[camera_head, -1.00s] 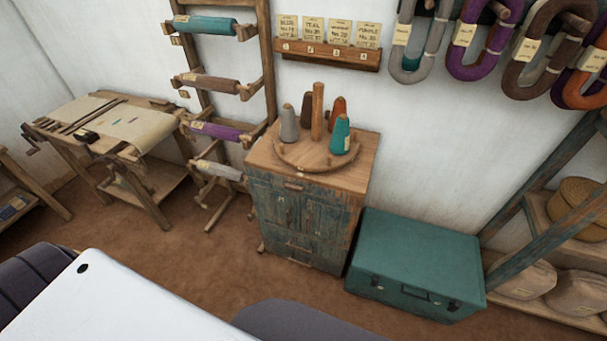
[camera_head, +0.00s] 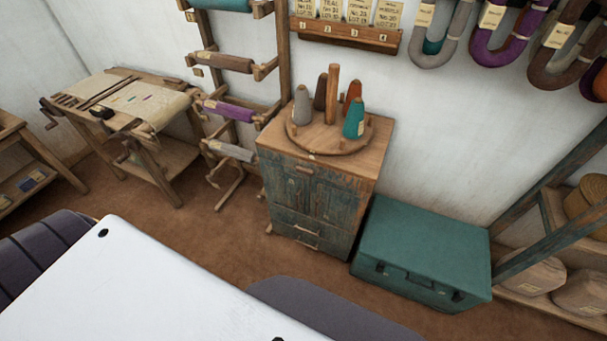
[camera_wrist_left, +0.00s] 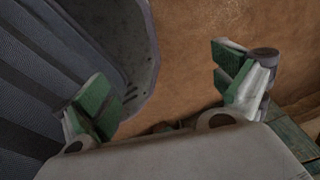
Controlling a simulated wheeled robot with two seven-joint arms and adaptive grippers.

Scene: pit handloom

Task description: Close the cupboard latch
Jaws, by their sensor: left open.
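The weathered blue-green wooden cupboard (camera_head: 313,204) stands against the wall at the centre of the head view, with a plain wooden top. Its doors look shut, but the latch is too small to make out. My left gripper (camera_wrist_left: 172,98) shows in the left wrist view, its green-padded fingers wide apart and empty above the brown floor. It is not seen in the head view, and it is apart from the cupboard. A small blue-green surface (camera_wrist_left: 296,138) shows at the lower right of the wrist view. My right gripper is in neither view.
A round rack (camera_head: 331,140) with several yarn cones sits on the cupboard top. A teal trunk (camera_head: 422,247) stands close at its right, a bobbin stand (camera_head: 287,65) at its left. A worktable (camera_head: 168,108) is farther left. Brown floor (camera_head: 215,235) is clear in front.

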